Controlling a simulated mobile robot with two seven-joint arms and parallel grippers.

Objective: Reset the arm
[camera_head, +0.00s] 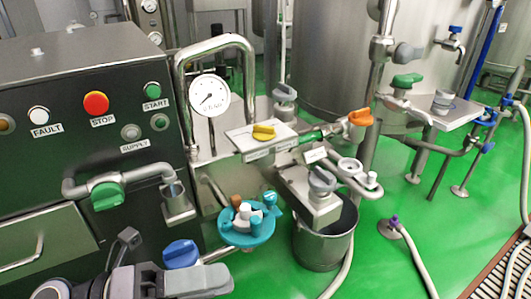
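My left arm comes in at the bottom left edge, and my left gripper (122,250) shows there as dark and grey parts, partly cut off by the frame. I cannot tell whether its fingers are open or shut, and I see nothing clearly held. It is in front of the machine's lower part, close to a blue knob (181,253) in the picture. My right gripper is not in view.
A dark control cabinet (60,75) with buttons fills the left. A pipe with a green handle (107,195) juts from it. A teal round fitting (246,226) and a metal bucket (324,246) stand right of the gripper. Green floor (400,200) is open at the right, crossed by hoses.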

